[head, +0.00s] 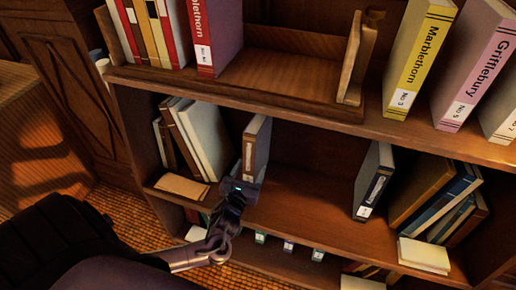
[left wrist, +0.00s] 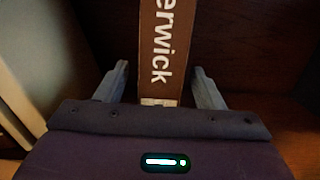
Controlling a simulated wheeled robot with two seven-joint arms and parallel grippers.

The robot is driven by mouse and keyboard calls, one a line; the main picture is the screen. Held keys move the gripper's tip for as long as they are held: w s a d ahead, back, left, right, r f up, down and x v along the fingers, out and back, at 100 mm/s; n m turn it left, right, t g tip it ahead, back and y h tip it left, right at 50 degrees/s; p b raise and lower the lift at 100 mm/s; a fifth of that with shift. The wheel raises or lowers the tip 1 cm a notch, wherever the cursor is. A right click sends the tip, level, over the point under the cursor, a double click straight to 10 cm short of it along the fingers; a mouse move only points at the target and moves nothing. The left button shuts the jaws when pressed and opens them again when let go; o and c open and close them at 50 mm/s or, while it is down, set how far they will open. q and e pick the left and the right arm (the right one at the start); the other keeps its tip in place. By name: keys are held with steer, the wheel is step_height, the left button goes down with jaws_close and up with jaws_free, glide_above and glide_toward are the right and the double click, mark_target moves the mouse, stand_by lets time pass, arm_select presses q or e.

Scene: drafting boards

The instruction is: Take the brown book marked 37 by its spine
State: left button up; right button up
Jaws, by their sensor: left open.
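A book with a brown spine lettered "...erwick" (left wrist: 160,45) stands upright in the left wrist view. It also shows on the middle shelf in the head view (head: 254,148). The top of its lettering is cut off, and a pale label low on the spine is mostly hidden, so I cannot read a number. My left gripper (left wrist: 160,86) is open, with one finger on each side of the spine and a gap visible on both sides. In the head view my left gripper (head: 241,187) is at the lower front of this book. My right gripper is not in view.
Leaning books (head: 200,135) stand left of the book, and a dark grey book (head: 373,180) stands farther right. A wooden book rack (head: 290,72) is above. Small labelled things show on the shelf below.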

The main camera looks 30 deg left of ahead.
arm_select(q)
steer(key=x, duration=0.3)
steer(key=shift+w, duration=0.2)
steer(key=shift+c, duration=0.3)
jaws_close()
steer(key=shift+w+a+r, duration=0.1)
steer(key=shift+r, duration=0.05)
